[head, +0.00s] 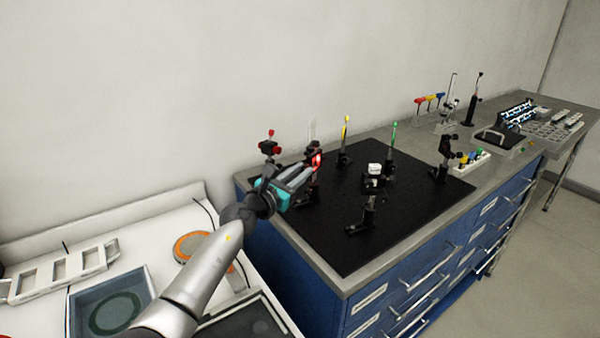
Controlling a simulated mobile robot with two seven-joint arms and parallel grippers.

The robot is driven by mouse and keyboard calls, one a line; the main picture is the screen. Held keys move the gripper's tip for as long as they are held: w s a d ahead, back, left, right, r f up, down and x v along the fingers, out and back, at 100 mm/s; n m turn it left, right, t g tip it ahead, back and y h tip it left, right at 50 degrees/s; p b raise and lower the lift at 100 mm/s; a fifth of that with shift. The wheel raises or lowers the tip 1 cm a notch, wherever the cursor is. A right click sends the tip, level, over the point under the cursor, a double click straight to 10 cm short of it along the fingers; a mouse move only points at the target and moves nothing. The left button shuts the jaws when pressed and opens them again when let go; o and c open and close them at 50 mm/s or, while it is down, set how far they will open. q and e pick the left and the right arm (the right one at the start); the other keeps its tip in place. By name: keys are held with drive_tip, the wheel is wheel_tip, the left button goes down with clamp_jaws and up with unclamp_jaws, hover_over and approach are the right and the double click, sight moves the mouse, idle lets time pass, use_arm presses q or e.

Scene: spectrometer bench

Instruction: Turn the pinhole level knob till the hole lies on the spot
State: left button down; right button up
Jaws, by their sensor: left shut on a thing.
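My left gripper (311,178) reaches in from the left over the black breadboard (335,245). Its fingertips are at a dark post-mounted holder (315,148) with a bright red patch on its face, which I take to be the pinhole mount. The gripper is shut on a small part there, apparently the pinhole level knob, which the fingers hide. The hole and the light spot are too small to make out. My right gripper is not in view.
A red-knobbed mount (269,145) stands behind my wrist. Posts with a yellow top (346,130) and a green top (392,135) stand farther back. A white-topped mount (374,180) stands right of the gripper. The board's front is clear.

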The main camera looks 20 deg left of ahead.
use_arm(q)
drive_tip(key=shift+n, duration=0.4)
drive_tip(key=n+p, duration=0.1)
drive_tip(key=n, duration=0.2)
drive_tip(key=shift+p, duration=0.4)
drive_tip(key=n+p, duration=0.1)
drive_tip(key=n, duration=0.3)
drive_tip(key=shift+a, duration=0.1)
drive_tip(key=n+p, duration=0.1)
drive_tip(key=n, duration=0.4)
drive_tip(key=shift+p, duration=0.3)
drive_tip(key=n+p, duration=0.1)
drive_tip(key=n, duration=0.3)
drive_tip(key=shift+n, duration=0.3)
drive_tip(key=n+p, duration=0.1)
drive_tip(key=n, duration=0.4)
drive_tip(key=shift+p, duration=0.4)
drive_tip(key=n+p, duration=0.1)
drive_tip(key=n, duration=0.3)
drive_tip(key=shift+n, duration=0.4)
drive_tip(key=n+p, duration=0.1)
drive_tip(key=n, duration=0.3)
drive_tip(key=shift+n, duration=2.2)
